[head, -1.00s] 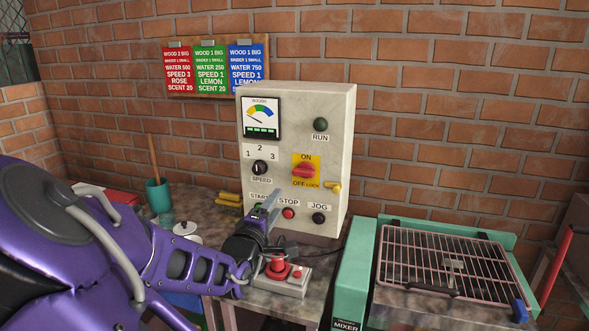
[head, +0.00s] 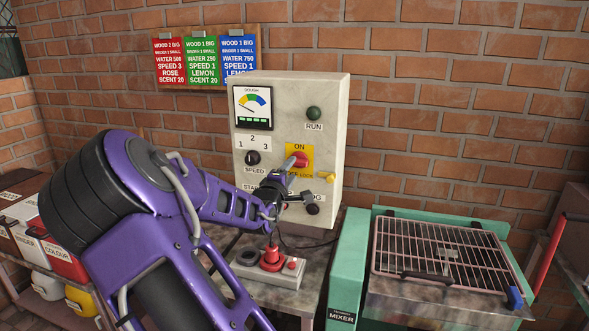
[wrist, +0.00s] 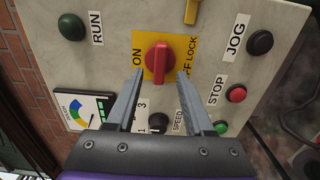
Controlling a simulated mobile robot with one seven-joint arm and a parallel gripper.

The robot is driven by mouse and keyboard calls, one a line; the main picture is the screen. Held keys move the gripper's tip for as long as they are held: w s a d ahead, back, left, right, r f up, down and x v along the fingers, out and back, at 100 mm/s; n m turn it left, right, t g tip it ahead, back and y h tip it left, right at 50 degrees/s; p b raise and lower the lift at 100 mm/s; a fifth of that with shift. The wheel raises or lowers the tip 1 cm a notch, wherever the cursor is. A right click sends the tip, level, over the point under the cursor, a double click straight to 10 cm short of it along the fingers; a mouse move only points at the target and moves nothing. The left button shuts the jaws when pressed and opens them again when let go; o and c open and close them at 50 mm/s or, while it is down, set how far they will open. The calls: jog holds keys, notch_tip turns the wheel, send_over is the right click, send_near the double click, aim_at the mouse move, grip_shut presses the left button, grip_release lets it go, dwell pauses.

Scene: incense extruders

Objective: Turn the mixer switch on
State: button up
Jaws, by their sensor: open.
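The mixer switch (head: 299,160) is a red rotary handle on a yellow plate marked ON and OFF LOCK, on the front of a pale control box (head: 240,200). In the wrist view the red handle (wrist: 158,58) lies between and just beyond the tips of my two fingers. My gripper (wrist: 160,76) is open, with one finger on each side of the handle, and I see no clear contact. In the head view my gripper (head: 292,174) is up at the yellow plate and hides part of its lower label.
The box also bears a green RUN lamp (head: 314,113), a speed knob (head: 252,158), a dough gauge (head: 253,105) and a black JOG button (head: 312,208). The green mixer (head: 350,262) with a grille stands at right.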

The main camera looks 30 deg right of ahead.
aim_at(296, 164)
jog(key=shift+x, duration=1.9)
grip_shut()
